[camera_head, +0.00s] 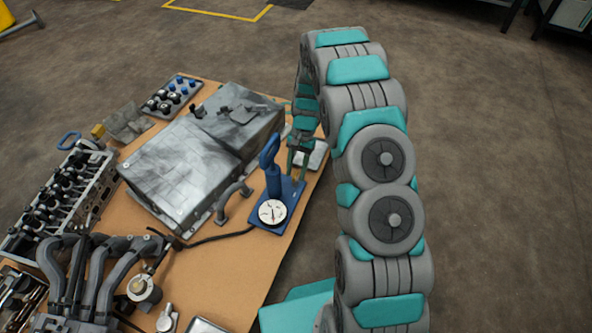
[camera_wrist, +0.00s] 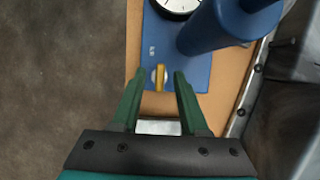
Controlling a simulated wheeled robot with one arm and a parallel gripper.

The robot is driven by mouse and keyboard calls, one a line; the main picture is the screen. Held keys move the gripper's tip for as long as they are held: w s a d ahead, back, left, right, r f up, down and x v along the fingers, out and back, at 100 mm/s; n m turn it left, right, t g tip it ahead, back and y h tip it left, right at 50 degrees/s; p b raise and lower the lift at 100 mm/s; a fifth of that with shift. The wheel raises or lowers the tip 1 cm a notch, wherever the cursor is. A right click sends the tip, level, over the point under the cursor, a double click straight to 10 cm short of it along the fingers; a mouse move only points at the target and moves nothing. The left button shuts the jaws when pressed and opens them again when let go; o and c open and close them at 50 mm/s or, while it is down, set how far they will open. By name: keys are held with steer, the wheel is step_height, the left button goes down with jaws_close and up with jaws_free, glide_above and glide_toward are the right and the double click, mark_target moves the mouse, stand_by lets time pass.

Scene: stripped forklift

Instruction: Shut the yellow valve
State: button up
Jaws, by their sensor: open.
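The yellow valve (camera_wrist: 160,78) is a small upright yellow handle on a blue base plate (camera_wrist: 155,45) in the wrist view. My gripper (camera_wrist: 161,74) is open, its two green fingers on either side of the valve, with a visible gap on each side. Whether the fingertips are at the valve's height is hard to tell. In the head view, my gripper (camera_head: 298,158) points down at the far end of the blue base plate (camera_head: 285,213), and I cannot make out the valve there.
The plate carries a blue cylinder (camera_head: 274,180) and a white dial gauge (camera_head: 272,212), close to my gripper. A large grey metal box (camera_head: 190,160) stands to the left on the brown table (camera_head: 245,285). Floor is open to the right.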

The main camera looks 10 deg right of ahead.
steer(key=v, duration=0.7)
steer(key=shift+w+r, duration=0.2)
steer(key=shift+r, duration=0.15)
steer(key=s+a+r+n+h+p, duration=0.1)
steer(key=s+r+n+p, duration=0.1)
steer(key=s+r, duration=0.65)
steer(key=s+r+n+p, duration=0.15)
steer(key=s+r, duration=0.35)
steer(key=r, duration=0.6)
steer(key=s+r+n+t+h+p, duration=0.1)
steer(key=s+r, duration=0.4)
steer(key=s, duration=0.7)
steer(key=s+r+n+p, duration=0.3)
steer(key=s+r, duration=0.2)
steer(key=s, duration=0.7)
steer(key=shift+s+a+r+t+h, duration=0.2)
steer(key=shift+s+t+h, duration=0.15)
steer(key=shift+t+h, duration=0.05)
